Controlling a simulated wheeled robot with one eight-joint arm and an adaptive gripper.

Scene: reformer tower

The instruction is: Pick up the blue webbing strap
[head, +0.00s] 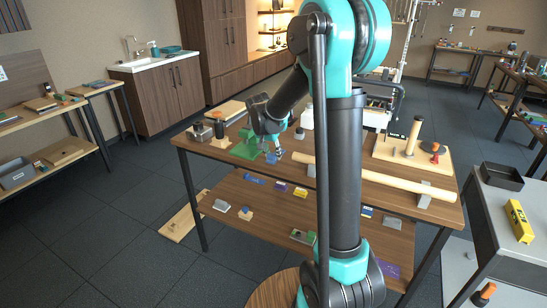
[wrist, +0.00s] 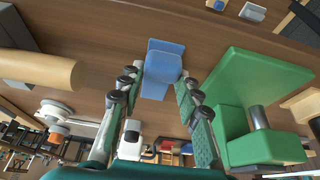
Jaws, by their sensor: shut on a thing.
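The blue webbing strap (wrist: 164,60) shows in the wrist view as a small folded blue piece, with its near end between my fingertips. My gripper (wrist: 157,88) is shut on it, one finger on each side. In the head view my gripper (head: 270,150) is low over the left part of the wooden workbench (head: 288,168). I cannot tell whether the strap still touches the bench top.
A green block fixture (wrist: 258,75) with a metal pin stands close right of my gripper in the wrist view. A long wooden pole (head: 380,178) lies along the bench's front. A wooden board with an upright post (head: 413,137) stands at the right. The lower shelf holds several small parts.

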